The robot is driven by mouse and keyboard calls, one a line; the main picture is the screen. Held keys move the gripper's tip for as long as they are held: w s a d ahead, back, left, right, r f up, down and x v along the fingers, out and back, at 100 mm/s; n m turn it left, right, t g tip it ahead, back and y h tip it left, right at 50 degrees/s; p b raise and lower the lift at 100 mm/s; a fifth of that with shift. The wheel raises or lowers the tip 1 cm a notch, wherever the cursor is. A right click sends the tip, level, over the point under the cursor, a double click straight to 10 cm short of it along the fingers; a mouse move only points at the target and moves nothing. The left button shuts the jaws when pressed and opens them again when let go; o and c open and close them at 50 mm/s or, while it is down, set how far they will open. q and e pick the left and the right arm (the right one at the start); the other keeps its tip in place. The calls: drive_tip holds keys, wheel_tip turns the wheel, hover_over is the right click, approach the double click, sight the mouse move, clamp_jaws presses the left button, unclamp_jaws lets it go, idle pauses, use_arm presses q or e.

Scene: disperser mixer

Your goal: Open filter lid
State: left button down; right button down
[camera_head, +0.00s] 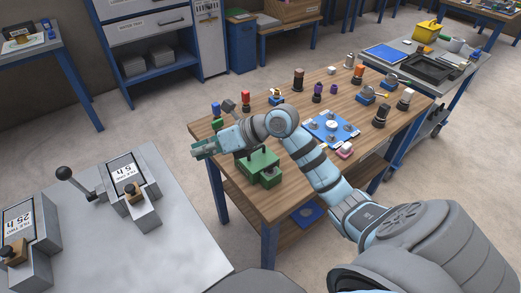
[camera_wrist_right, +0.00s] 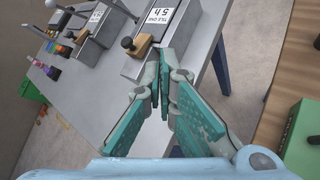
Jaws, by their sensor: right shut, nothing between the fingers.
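I cannot tell which part is the filter lid. The nearer-right box (camera_head: 132,192) reads "5 h" and shows in the wrist view (camera_wrist_right: 152,50) with its knob (camera_wrist_right: 128,43). The left box (camera_head: 30,225) reads "25 h". A black-ball lever (camera_head: 64,174) stands between them. Both tops look closed. My right gripper (camera_head: 198,149) is shut and empty, held near the wooden table's left edge, apart from the boxes. My left gripper is out of view.
The wooden table (camera_head: 225,157) holds a green block (camera_head: 258,168), a blue plate (camera_head: 331,127) and several small coloured parts. My right arm crosses above it. A gap separates it from the grey table (camera_head: 165,260), whose front is bare.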

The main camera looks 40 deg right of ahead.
drive_tip(key=d+f+g+h, duration=0.25)
drive_tip(key=d+h, duration=0.25)
drive_tip(key=d, duration=0.4)
drive_tip(key=m+g+h, duration=0.2)
drive_tip(key=h, duration=0.1)
approach(259, 160)
wheel_tip(259, 160, up, 3)
drive_tip(key=shift+m+g, duration=0.25)
drive_tip(key=shift+m, duration=0.05)
drive_tip(key=b+x, duration=0.1)
drive_tip(key=x, duration=0.1)
drive_tip(key=b+x, duration=0.2)
drive_tip(key=x, duration=0.1)
drive_tip(key=b+x, duration=0.1)
drive_tip(key=x, duration=0.2)
drive_tip(key=shift+s+f+b, duration=0.25)
drive_tip(key=shift+s+b, duration=0.05)
drive_tip(key=shift+w+f, duration=0.15)
drive_tip(key=shift+f, duration=0.25)
